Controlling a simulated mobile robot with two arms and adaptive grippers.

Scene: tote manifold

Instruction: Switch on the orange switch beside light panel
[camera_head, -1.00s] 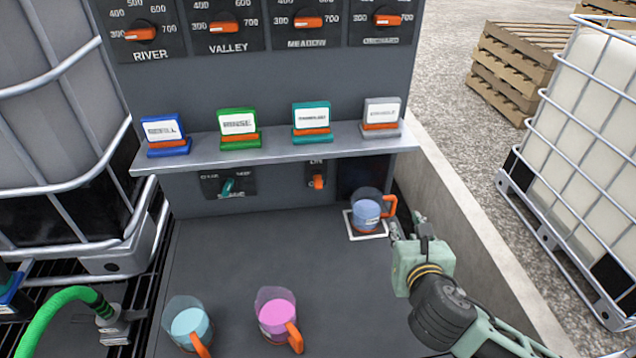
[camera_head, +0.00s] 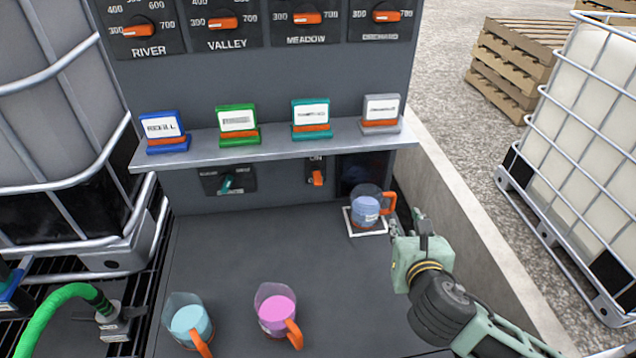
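The orange switch (camera_head: 317,178) sits on a small dark plate under the shelf. Just right of it is the dark light panel (camera_head: 361,175), partly hidden by a jug. My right gripper (camera_head: 408,226) is at the right of the work surface, beside the orange-handled jug of blue liquid (camera_head: 366,208), which stands on a white-outlined square (camera_head: 350,222). The fingers are small and close to the handle; I cannot tell whether they touch it or how far apart they are. The gripper is well right of and in front of the switch. My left gripper is not in view.
Jugs of light-blue (camera_head: 187,322) and pink (camera_head: 277,314) liquid stand at the front. A teal switch (camera_head: 227,184) is left of the orange one. The shelf (camera_head: 275,145) with several coloured label cards overhangs both switches. The middle of the work surface is clear.

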